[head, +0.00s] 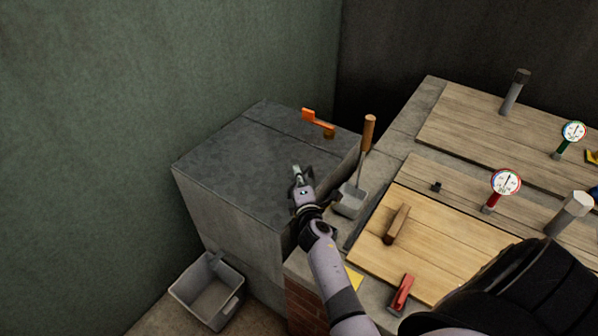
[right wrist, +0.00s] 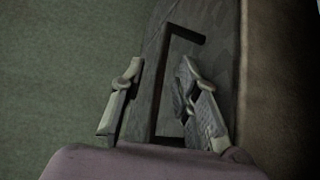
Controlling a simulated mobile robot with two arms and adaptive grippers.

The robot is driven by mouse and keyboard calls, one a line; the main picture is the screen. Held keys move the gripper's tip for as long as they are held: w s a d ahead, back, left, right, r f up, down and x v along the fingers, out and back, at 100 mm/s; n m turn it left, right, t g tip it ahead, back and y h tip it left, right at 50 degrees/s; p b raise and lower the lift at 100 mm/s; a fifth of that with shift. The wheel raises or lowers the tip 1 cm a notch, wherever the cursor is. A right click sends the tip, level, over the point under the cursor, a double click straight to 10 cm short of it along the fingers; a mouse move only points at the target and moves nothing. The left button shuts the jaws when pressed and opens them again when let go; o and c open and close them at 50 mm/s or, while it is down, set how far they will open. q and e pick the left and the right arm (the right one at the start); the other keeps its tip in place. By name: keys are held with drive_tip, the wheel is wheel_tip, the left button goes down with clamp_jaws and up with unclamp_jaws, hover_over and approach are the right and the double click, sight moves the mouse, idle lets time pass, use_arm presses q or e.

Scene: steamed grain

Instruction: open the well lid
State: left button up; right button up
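The grey stone box (head: 225,220) stands in the corner, with a dark flat top (head: 240,158) that appears to be the well lid; it lies flat and closed. My right gripper (head: 299,174) is over the near right part of this top. In the right wrist view its two fingers (right wrist: 158,100) are spread apart with nothing gripped. A dark L-shaped bar (right wrist: 160,80), perhaps a handle, shows between and beyond the fingers; contact cannot be told. My left gripper is not in view.
An orange lever (head: 318,123) is at the box's back edge. A wooden-handled scoop (head: 350,200) stands close right of my arm. Wooden lids (head: 430,255) with gauges (head: 505,183) cover the counter at right. A grey bin (head: 208,290) is on the floor.

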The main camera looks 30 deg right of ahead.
drive_tip(key=shift+a+r, duration=0.1)
drive_tip(key=shift+c, duration=0.3)
clamp_jaws()
idle(0.6)
